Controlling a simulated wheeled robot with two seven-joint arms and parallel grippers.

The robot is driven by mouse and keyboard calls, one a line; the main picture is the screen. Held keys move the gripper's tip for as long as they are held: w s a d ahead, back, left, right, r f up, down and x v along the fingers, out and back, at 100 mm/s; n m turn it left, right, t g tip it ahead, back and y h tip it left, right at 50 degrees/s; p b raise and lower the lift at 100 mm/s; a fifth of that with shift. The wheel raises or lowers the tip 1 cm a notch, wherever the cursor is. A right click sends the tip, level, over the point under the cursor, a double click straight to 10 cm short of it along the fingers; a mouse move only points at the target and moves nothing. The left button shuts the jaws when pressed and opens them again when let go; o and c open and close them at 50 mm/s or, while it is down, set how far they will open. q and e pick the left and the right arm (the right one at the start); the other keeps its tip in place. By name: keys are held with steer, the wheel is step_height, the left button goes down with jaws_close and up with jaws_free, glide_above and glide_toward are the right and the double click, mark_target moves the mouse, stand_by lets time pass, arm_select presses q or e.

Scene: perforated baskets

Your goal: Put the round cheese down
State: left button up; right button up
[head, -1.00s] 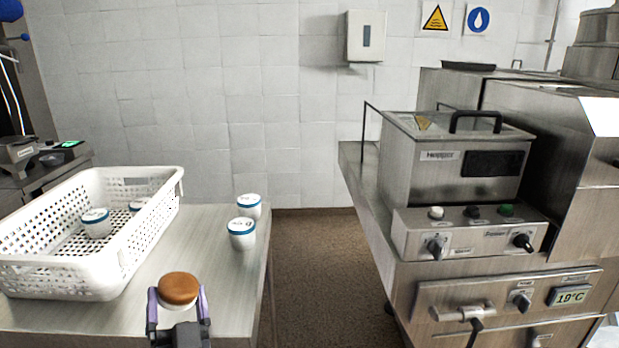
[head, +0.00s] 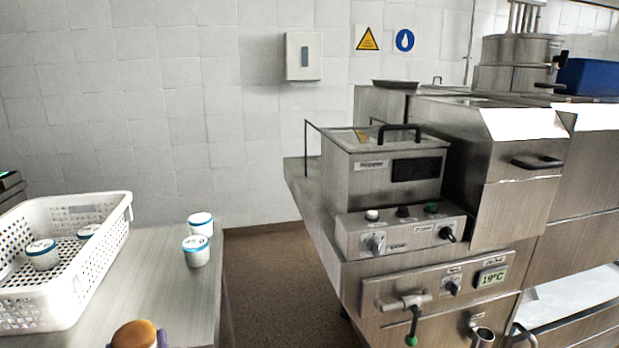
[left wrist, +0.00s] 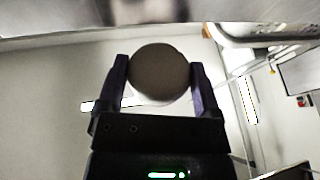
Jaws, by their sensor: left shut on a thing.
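The round cheese (head: 134,334) has a brown-orange top and shows at the bottom edge of the head view, over or in front of the near part of the table. My left gripper (left wrist: 160,80) is shut on it, with one purple finger on each side in the left wrist view. There the cheese (left wrist: 159,71) looks dark and round between the fingertips. In the head view most of the gripper is cut off by the lower edge. My right gripper is not in view.
A white perforated basket (head: 104,250) stands on the steel table (head: 150,275) at left, with white blue-banded cups inside. Two similar cups (head: 197,251) stand near the table's right edge. Bare table lies between. Steel kitchen machines (head: 400,240) stand right, across a floor gap.

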arm_select(q)
steer(key=shift+s+d+r+m+h, duration=0.1)
steer(key=shift+s+d+m+h, duration=0.25)
steer(key=shift+d+h, duration=0.25)
steer(key=s+d+m+t+h, duration=0.2)
steer(key=s+d+m+h, duration=0.2)
steer(key=s+d+h, duration=0.2)
steer(key=d+h, duration=0.2)
steer(key=d, duration=0.1)
steer(key=shift+s+h, duration=0.2)
steer(key=shift+h, duration=0.2)
